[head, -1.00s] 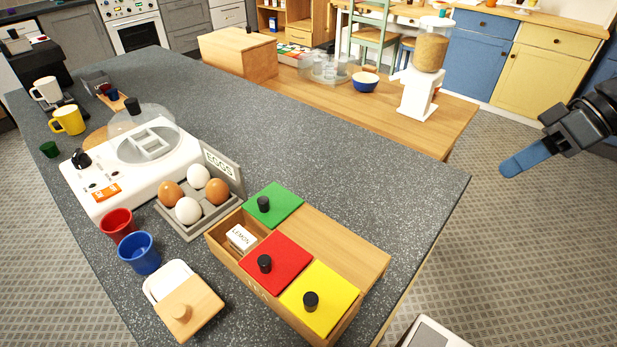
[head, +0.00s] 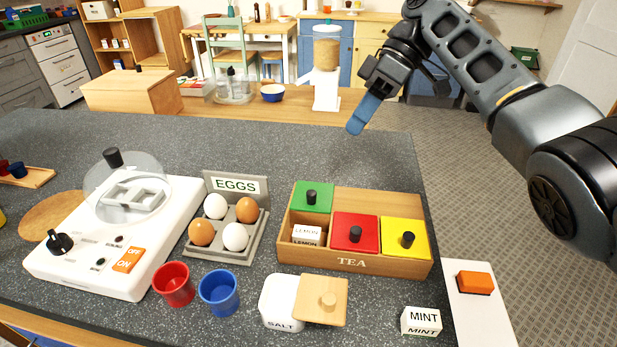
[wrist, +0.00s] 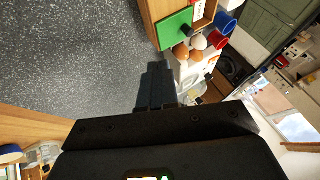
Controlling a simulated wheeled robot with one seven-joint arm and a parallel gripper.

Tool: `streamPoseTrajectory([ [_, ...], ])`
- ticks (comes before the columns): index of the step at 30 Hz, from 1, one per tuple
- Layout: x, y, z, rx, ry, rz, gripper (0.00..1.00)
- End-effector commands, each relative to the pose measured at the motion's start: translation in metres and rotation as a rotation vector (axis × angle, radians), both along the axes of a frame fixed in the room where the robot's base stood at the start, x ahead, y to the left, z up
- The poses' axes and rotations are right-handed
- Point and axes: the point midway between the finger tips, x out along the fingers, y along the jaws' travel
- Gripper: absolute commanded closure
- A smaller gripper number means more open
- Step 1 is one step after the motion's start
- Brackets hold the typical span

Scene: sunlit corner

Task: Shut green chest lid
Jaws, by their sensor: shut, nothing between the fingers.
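The wooden tea chest (head: 352,263) stands on the dark counter, with green, red and yellow lids. The green lid (head: 299,201), with a black knob, sits at the back of the left compartment. The front of that compartment is open, showing a white LEMON box (head: 307,234). The green lid also shows at the top of the wrist view (wrist: 172,27). The red lid (head: 345,244) and yellow lid (head: 397,248) sit at the front of their places. My gripper (head: 356,122) is shut and empty, above and behind the chest, apart from the lid; its fingers show in the wrist view (wrist: 157,85).
An egg tray (head: 250,247) with an EGGS sign stands left of the chest. Red (head: 174,286) and blue (head: 219,294) cups, a salt box (head: 281,305) and a MINT box (head: 421,321) stand in front. The counter behind the chest is clear.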

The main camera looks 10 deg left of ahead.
Motion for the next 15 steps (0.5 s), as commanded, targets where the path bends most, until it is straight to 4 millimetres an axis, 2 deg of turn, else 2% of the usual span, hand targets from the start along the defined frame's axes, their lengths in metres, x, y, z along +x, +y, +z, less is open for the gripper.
streamPoseTrajectory([
  [14,-0.035,0.044,-0.07,0.001,0.003,0.001,1.0],
  [15,-0.038,0.045,-0.071,0.002,0.0,0.002,1.0],
])
